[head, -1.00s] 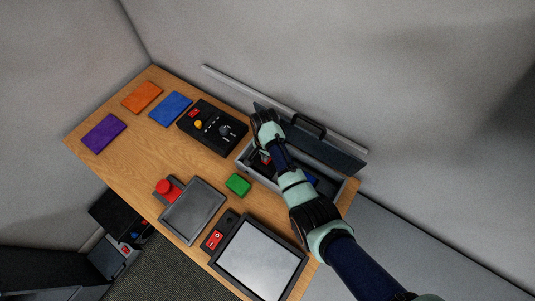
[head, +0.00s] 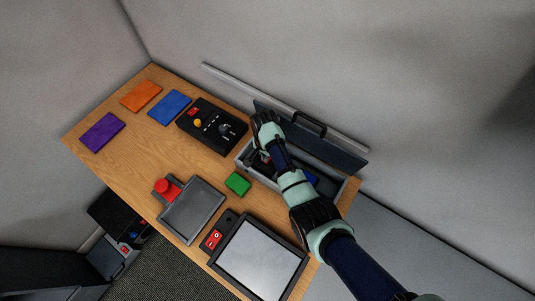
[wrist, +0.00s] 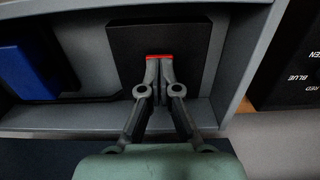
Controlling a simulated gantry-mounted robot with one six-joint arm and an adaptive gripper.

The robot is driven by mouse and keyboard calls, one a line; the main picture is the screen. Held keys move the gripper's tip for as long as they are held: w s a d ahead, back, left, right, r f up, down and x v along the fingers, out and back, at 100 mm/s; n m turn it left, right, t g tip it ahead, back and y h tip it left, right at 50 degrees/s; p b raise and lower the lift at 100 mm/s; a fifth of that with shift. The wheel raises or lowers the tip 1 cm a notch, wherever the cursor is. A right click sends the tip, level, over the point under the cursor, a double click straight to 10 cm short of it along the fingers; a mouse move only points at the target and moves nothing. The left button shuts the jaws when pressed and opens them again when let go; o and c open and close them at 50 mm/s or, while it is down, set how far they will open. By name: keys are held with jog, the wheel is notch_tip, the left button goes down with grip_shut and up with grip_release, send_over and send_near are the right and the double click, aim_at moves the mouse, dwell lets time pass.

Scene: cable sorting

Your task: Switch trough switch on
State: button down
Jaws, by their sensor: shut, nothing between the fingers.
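The trough is a grey open box (head: 262,174) at the back right of the table, with its dark lid (head: 343,154) raised. In the wrist view, a square black switch box (wrist: 128,42) sits inside the trough. A narrow strip of its red switch (wrist: 163,57) shows at my fingertips. My gripper (wrist: 159,62) is shut and empty, with its tips over or against the red switch; I cannot tell whether they touch. The fingers hide most of the switch, so its position cannot be read. In the head view my arm covers part of the trough.
A blue block (wrist: 22,62) and a dark cable lie in the trough. A black panel with knobs (head: 212,125) stands left of it. A green block (head: 238,184), a grey tray (head: 191,211) and a red-switch box (head: 216,236) lie in front.

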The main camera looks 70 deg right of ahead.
jog(key=shift+f+b, duration=0.3)
jog(key=shift+f, duration=0.15)
notch_tip(320, 180, up, 7)
jog(key=p, duration=0.7)
jog(key=shift+r, duration=0.15)
dwell(0.5)
